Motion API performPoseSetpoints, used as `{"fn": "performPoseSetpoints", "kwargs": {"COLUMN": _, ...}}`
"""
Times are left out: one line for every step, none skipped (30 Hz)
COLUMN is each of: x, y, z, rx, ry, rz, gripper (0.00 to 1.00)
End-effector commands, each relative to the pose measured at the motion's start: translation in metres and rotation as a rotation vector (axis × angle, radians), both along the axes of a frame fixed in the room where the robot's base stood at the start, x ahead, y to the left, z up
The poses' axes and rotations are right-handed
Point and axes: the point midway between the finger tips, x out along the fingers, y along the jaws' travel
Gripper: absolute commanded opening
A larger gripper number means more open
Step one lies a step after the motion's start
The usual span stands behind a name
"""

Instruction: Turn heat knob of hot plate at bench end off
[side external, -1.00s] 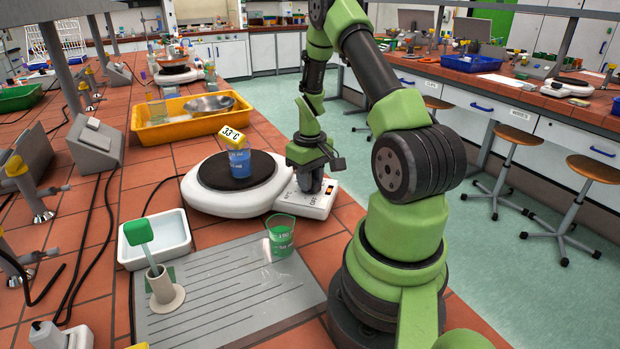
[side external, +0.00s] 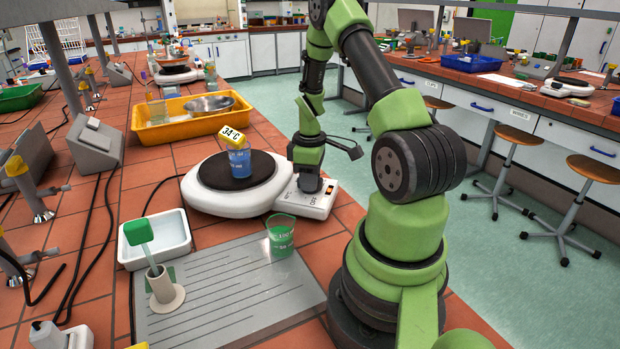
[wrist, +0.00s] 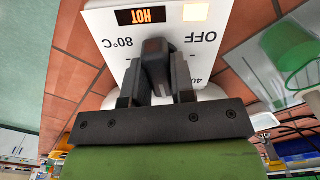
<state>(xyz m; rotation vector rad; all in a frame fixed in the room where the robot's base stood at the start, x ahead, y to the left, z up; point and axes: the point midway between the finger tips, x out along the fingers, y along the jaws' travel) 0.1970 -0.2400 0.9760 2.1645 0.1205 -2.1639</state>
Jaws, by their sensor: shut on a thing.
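The hot plate (side external: 205,203) is white with a dark round top and stands near the bench edge. Its control panel (side external: 318,205) juts out to the right. My gripper (side external: 309,188) points down over the panel. In the wrist view my gripper (wrist: 157,85) is shut on the dark heat knob (wrist: 155,62), with a finger on each side. The panel reads OFF, 80°C and 40, with a lit HOT display (wrist: 142,16) and a lit pale square. The knob's pointer setting cannot be told. A beaker of blue liquid (side external: 239,165) stands on the plate with a thermometer reading 34°C.
A beaker of green liquid (side external: 280,237) stands close in front of the panel on the grey mat (side external: 225,300). A white tray (side external: 140,258) and a yellow tray (side external: 175,135) are to the left and behind. Floor lies right of the bench edge.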

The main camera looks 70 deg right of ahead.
Motion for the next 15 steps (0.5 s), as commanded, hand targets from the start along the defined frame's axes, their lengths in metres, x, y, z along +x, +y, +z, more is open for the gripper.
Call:
{"fn": "performPoseSetpoints", "kwargs": {"x": -0.0007, "y": -0.0002, "z": 0.0006, "rx": 0.001, "ry": 0.001, "rz": 0.041, "gripper": 0.00}}
{"fn": "performPoseSetpoints", "kwargs": {"x": -0.0007, "y": -0.0002, "z": 0.0006, "rx": 0.001, "ry": 0.001, "rz": 0.070, "gripper": 0.00}}
{"fn": "performPoseSetpoints", "kwargs": {"x": -0.0007, "y": -0.0002, "z": 0.0006, "rx": 0.001, "ry": 0.001, "rz": 0.108, "gripper": 0.00}}
{"fn": "performPoseSetpoints", "kwargs": {"x": -0.0007, "y": -0.0002, "z": 0.0006, "rx": 0.001, "ry": 0.001, "rz": 0.136, "gripper": 0.00}}
{"fn": "performPoseSetpoints", "kwargs": {"x": -0.0007, "y": -0.0002, "z": 0.0006, "rx": 0.001, "ry": 0.001, "rz": 0.165, "gripper": 0.00}}
{"fn": "performPoseSetpoints", "kwargs": {"x": -0.0007, "y": -0.0002, "z": 0.0006, "rx": 0.001, "ry": 0.001, "rz": 0.203, "gripper": 0.00}}
{"fn": "performPoseSetpoints", "kwargs": {"x": -0.0007, "y": -0.0002, "z": 0.0006, "rx": 0.001, "ry": 0.001, "rz": 0.231, "gripper": 0.00}}
{"fn": "performPoseSetpoints", "kwargs": {"x": -0.0008, "y": -0.0002, "z": 0.0006, "rx": 0.001, "ry": 0.001, "rz": 0.259, "gripper": 0.00}}
{"fn": "performPoseSetpoints", "kwargs": {"x": -0.0008, "y": -0.0002, "z": 0.0006, "rx": 0.001, "ry": 0.001, "rz": 0.298, "gripper": 0.00}}
{"fn": "performPoseSetpoints", "kwargs": {"x": -0.0008, "y": -0.0002, "z": 0.0006, "rx": 0.001, "ry": 0.001, "rz": 0.326, "gripper": 0.00}}
{"fn": "performPoseSetpoints", "kwargs": {"x": -0.0008, "y": -0.0002, "z": 0.0006, "rx": 0.001, "ry": 0.001, "rz": 0.354, "gripper": 0.00}}
{"fn": "performPoseSetpoints", "kwargs": {"x": -0.0008, "y": -0.0002, "z": 0.0006, "rx": 0.001, "ry": 0.001, "rz": 0.393, "gripper": 0.00}}
{"fn": "performPoseSetpoints", "kwargs": {"x": -0.0008, "y": -0.0002, "z": 0.0007, "rx": 0.001, "ry": 0.001, "rz": 0.421, "gripper": 0.00}}
{"fn": "performPoseSetpoints", "kwargs": {"x": -0.0008, "y": -0.0002, "z": 0.0007, "rx": 0.001, "ry": 0.001, "rz": 0.449, "gripper": 0.00}}
{"fn": "performPoseSetpoints", "kwargs": {"x": -0.0008, "y": -0.0002, "z": 0.0007, "rx": 0.001, "ry": 0.001, "rz": 0.488, "gripper": 0.00}}
